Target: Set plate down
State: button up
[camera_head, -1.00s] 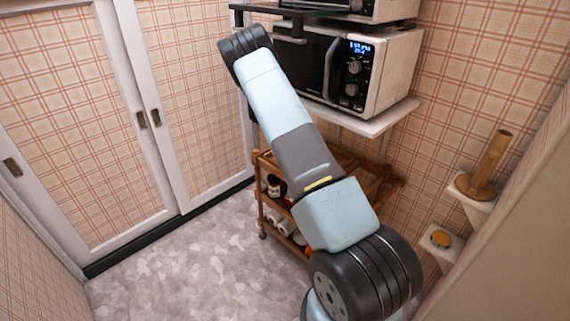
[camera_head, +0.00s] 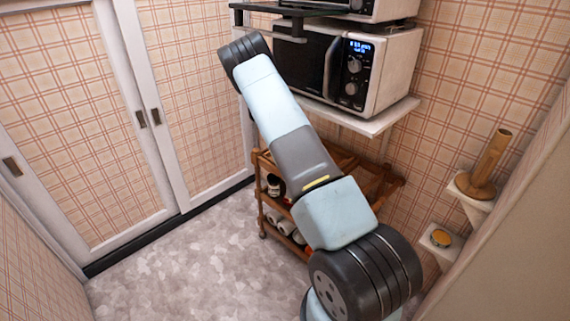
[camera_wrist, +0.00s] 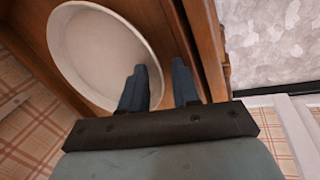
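The white oval plate (camera_wrist: 92,48) shows at the upper left of the wrist view, inside the brown wooden frame of the trolley (camera_wrist: 206,45). My gripper (camera_wrist: 161,86) has its two dark blue fingers apart with a gap between them. The left finger overlaps the plate near its right rim, and the right finger is beyond that rim, over the wood. I see no finger pressed on the plate. In the head view the trolley (camera_head: 262,212) stands below the microwave shelf; my arm hides the gripper and plate there.
A microwave (camera_head: 372,75) sits on a white wall shelf (camera_head: 378,121) above the trolley. Small wall shelves on the right hold a wooden pestle (camera_head: 492,160) and a small round jar (camera_head: 441,238). Sliding doors (camera_head: 75,110) are at left. The grey floor (camera_head: 180,270) is clear.

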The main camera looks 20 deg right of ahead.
jog(key=v, duration=1.2)
dwell(0.3)
